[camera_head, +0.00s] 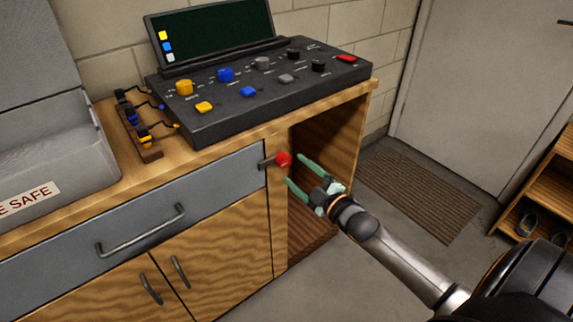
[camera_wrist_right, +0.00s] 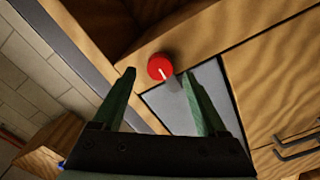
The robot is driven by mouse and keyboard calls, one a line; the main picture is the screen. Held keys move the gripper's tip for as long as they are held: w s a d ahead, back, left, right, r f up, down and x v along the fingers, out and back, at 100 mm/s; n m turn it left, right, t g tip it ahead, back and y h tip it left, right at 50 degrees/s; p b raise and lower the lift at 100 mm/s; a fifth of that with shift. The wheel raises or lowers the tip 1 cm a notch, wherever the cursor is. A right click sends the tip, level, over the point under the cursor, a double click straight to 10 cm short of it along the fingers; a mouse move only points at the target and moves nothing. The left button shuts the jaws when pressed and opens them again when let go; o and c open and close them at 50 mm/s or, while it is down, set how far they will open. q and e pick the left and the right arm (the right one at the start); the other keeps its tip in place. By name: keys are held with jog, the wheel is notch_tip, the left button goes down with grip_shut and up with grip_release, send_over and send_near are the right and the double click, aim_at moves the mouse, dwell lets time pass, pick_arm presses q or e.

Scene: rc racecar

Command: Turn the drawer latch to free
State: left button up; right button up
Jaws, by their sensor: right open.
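The drawer latch has a round red knob (camera_head: 283,159) and a grey bar (camera_head: 266,163) that lies across the drawer's right edge. The grey drawer (camera_head: 140,215) is shut and has a bar handle. In the right wrist view the red knob (camera_wrist_right: 160,67) with a white mark sits between and beyond the fingertips, and its grey bar reaches over the drawer front (camera_wrist_right: 207,88). My right gripper (camera_head: 294,168) is open and empty, with its green fingers just right of the knob, apart from it as far as I can tell. My left gripper is not in view.
A black control panel (camera_head: 215,120) with coloured knobs and a screen stands on the wooden cabinet top. An open compartment (camera_head: 330,150) lies behind my right gripper. A grey case (camera_head: 50,130) is at the left.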

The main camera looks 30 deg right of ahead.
aim_at(287, 163)
jog(key=shift+w+a+b, duration=0.2)
jog(key=shift+w+b, duration=0.2)
jog(key=shift+w, duration=2.2)
grip_shut()
